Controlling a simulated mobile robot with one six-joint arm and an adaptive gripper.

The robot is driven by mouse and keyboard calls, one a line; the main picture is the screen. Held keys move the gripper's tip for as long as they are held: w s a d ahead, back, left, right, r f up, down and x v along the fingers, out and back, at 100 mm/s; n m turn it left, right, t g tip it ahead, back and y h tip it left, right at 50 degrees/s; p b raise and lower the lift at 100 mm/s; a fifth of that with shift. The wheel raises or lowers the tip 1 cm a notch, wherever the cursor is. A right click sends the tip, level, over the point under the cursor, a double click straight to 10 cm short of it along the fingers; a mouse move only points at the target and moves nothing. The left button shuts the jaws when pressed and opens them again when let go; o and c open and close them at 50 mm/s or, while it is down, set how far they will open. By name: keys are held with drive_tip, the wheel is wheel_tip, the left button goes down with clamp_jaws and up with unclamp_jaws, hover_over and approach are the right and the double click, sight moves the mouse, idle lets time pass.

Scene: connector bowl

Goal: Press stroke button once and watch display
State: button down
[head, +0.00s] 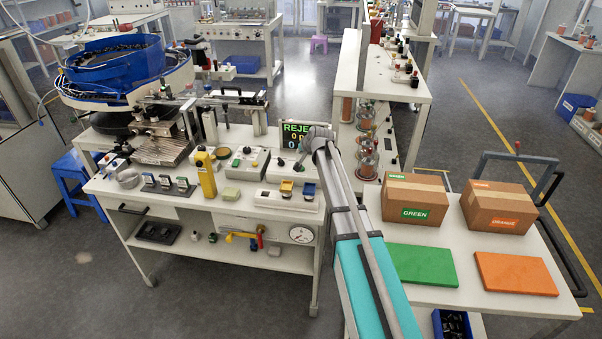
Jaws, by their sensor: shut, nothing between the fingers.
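The display (291,136) is a dark screen at the back right of the white workbench. It shows "REJE" in green and, below it, partly visible yellow and green digits. My arm covers its right side. A grey control box (238,171) with a few knobs or buttons stands in front of it, and a pale box (272,199) with yellow and blue parts is nearer the front edge. I cannot tell which control is the stroke button. My arm reaches up from the bottom edge to a grey joint beside the display. My gripper is not visible.
A yellow upright device (205,173) and several small switches stand on the bench's left half. A blue bowl feeder (115,65) is behind. To the right, a white table (448,288) holds green and orange plates and two labelled cardboard boxes. My arm passes between bench and table.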

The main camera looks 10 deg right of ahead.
drive_tip(key=shift+f+b, duration=2.05)
drive_tip(key=shift+f, duration=0.35)
drive_tip(key=shift+f+b, duration=0.95)
idle(0.9)
drive_tip(key=shift+r, duration=0.2)
drive_tip(key=shift+r+p, duration=0.8)
drive_tip(key=shift+p, duration=0.2)
drive_tip(key=shift+r, duration=0.1)
drive_tip(key=shift+r+p, duration=2.4)
drive_tip(key=shift+p, duration=0.1)
drive_tip(key=shift+s+f, duration=0.1)
